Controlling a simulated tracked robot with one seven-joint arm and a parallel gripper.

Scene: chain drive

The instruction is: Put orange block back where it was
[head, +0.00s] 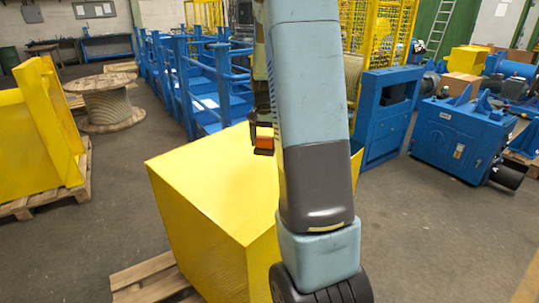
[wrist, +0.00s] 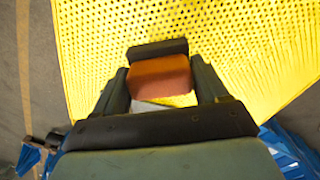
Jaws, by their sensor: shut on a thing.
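The orange block (head: 264,138) is held in my gripper (head: 263,147), over the yellow box (head: 212,190) in the head view. In the wrist view the orange block (wrist: 160,78) sits between the two dark fingers of my gripper (wrist: 160,85), which is shut on it. The yellow surface (wrist: 210,35) lies behind and below the block in that view. I cannot tell how high the block is above the yellow top. A small whitish patch (wrist: 150,106) shows just below the block in the wrist view. My arm hides the right part of the yellow box in the head view.
The yellow box stands on a wooden pallet (head: 150,277). Blue railed frames (head: 205,85) stand behind it, and a blue machine (head: 460,135) stands at right. A yellow part (head: 35,125) on a pallet and a cable reel (head: 105,98) are at left. Grey floor is clear between them.

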